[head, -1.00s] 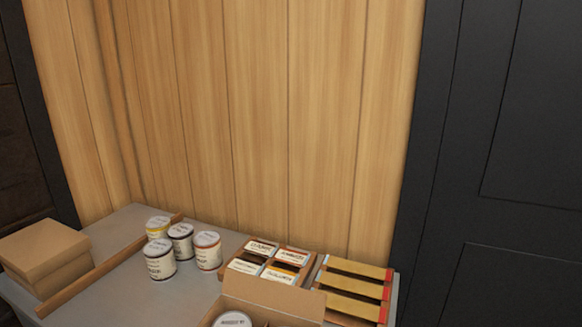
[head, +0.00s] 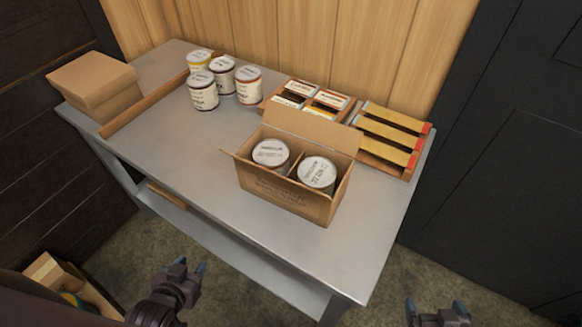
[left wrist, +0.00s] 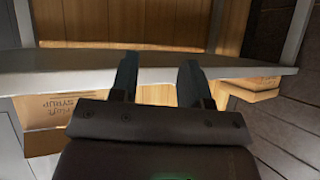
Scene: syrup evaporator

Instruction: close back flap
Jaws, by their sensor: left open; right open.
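An open cardboard box (head: 287,197) stands on the grey metal table, with two white-lidded cans (head: 270,153) inside, side by side. Its back flap (head: 310,126) stands raised along the far edge, and a small flap sticks out at its left end. My left gripper (head: 192,272) is open and empty, in front of the table and below its top. It also shows in the left wrist view (left wrist: 158,80), pointing at the table edge. My right gripper (head: 436,307) is open and empty at the bottom right, well away from the box.
The grey table (head: 180,135) also holds several loose cans (head: 203,92), a tray of labelled packets (head: 309,96), a rack with yellow strips (head: 393,132) and a closed carton (head: 95,86) behind a wooden strip (head: 150,107). Another box (head: 62,283) is at lower left. The table's front left is clear.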

